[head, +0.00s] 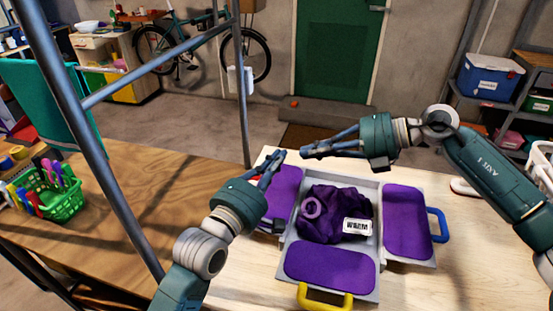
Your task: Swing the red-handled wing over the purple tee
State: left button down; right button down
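The purple tee (325,228) lies bunched up in the middle of a grey folding board (372,187), with a white WARM label (357,226) on it. Purple-padded wings surround it: a left wing (284,186), a right wing (405,222) with a blue handle (438,225), and a front wing (330,266) with a yellow handle (325,298). My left gripper (274,163) is at the left wing's far corner. My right gripper (304,152) is beyond the board, pointing left. Both finger gaps are unclear.
A metal frame post (95,150) stands at the left, with a green basket (62,205) of pegs on the wooden table (150,200) behind it. A white object (463,187) lies right of the board. The pale tabletop at front right is clear.

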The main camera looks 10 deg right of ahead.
jog(key=c, duration=2.5)
grip_release()
jog(key=o, duration=0.7)
